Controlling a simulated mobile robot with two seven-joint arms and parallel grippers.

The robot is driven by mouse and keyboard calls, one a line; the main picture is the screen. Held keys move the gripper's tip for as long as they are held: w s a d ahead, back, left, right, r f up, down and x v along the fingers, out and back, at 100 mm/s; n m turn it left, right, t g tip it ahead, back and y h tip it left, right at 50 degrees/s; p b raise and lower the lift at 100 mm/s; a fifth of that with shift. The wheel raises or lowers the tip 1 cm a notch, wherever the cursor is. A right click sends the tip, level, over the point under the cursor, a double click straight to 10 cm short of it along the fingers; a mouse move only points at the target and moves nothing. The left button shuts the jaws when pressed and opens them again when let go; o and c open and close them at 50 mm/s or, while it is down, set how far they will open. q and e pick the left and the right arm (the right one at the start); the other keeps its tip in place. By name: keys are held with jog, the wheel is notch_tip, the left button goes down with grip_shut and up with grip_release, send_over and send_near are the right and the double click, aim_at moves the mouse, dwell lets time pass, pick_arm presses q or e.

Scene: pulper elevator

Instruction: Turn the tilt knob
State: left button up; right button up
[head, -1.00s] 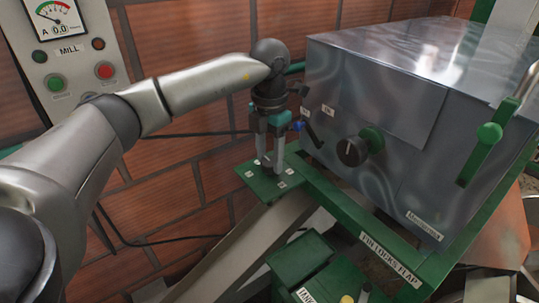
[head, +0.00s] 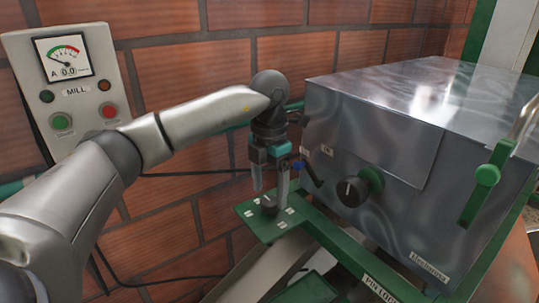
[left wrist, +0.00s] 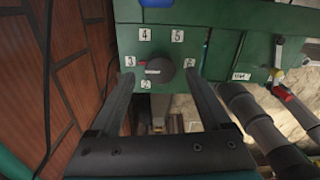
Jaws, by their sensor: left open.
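The tilt knob appears to be the round dark knob (left wrist: 160,70) on a green plate with white number labels. In the left wrist view its red and white pointer mark is on its left side, toward the label 3. The same knob (head: 269,206) shows on the small green plate (head: 256,227) in the head view. My left gripper (head: 270,194) is open just above the plate, with its fingers on either side of the knob. In the left wrist view gaps show between the knob and both fingers (left wrist: 159,80). My right gripper is not in view.
A grey metal machine housing (head: 400,215) with a black knob (head: 351,190) and a green-handled lever (head: 487,176) stands right of my gripper. A mill control panel (head: 75,92) stands at left before the brick wall (head: 185,75). Pipes (left wrist: 262,115) lie right of my fingers.

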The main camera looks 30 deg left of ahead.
aim_at(270, 200)
pick_arm(q)
notch_tip(270, 200, up, 13)
jog(key=p, duration=0.1)
dwell(0.7)
